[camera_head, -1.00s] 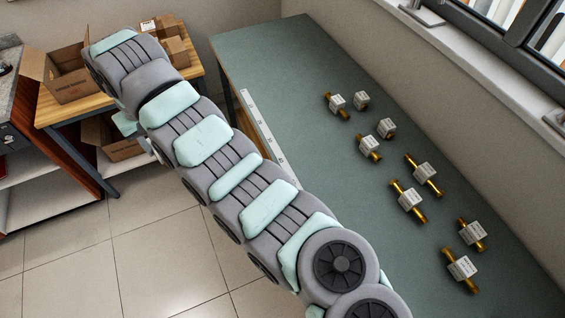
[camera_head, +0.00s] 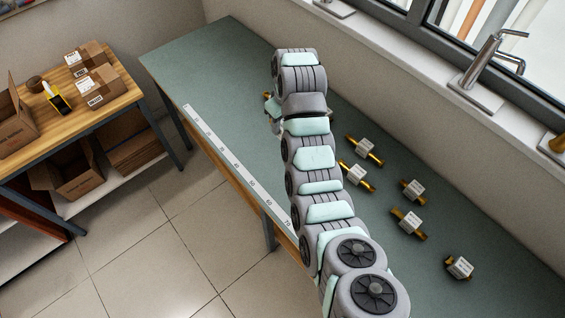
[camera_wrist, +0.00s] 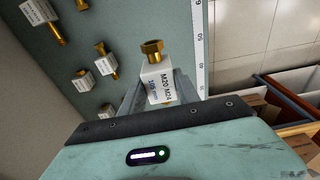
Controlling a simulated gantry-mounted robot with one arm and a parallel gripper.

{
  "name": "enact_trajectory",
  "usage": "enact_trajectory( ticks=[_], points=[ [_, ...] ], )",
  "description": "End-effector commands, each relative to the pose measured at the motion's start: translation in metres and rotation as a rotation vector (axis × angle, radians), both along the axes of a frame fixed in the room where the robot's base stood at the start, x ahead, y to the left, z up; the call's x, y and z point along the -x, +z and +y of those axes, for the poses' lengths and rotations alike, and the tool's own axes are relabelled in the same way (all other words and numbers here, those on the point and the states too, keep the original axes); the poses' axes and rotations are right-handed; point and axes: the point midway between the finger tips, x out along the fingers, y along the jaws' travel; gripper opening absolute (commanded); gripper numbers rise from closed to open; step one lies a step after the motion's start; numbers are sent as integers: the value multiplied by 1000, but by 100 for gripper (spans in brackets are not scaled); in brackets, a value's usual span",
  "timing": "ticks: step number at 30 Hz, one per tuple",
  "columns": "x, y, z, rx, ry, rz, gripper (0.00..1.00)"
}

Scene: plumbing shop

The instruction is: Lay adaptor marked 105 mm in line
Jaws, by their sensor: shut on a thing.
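The adaptor marked 105 mm (camera_wrist: 155,82) is in my gripper (camera_wrist: 154,92) in the wrist view. Its white label block reads M20 M24 and 105 mm, and a brass hex end sticks out beyond the fingers. My gripper is shut on it. In the head view my gripper (camera_head: 271,108) is over the far part of the green bench (camera_head: 215,65), right of the white scale strip (camera_head: 230,158). The adaptor is mostly hidden there, with only a bit of brass showing. I cannot tell its height above the bench.
Several other brass adaptors with white labels lie on the bench, among them one by my arm (camera_head: 356,175) and one nearer the front (camera_head: 459,267). A window wall bounds the right. A wooden table (camera_head: 115,90) with cartons stands left. Bench space left of my gripper is clear.

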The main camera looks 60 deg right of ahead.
Motion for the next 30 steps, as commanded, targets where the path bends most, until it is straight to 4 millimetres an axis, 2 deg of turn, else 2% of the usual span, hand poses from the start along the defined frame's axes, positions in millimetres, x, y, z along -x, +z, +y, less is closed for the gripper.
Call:
enact_trajectory(
  ticks=[12,13,18,21,30],
  points=[
    [2,-97,1,-3,0,3,0],
    [3,-98,1,-7,0,4,0],
    [2,-138,1,-7,1,3,0],
    [2,-152,1,-6,0,3,0],
    [2,-173,1,-5,0,3,0]
  ],
)
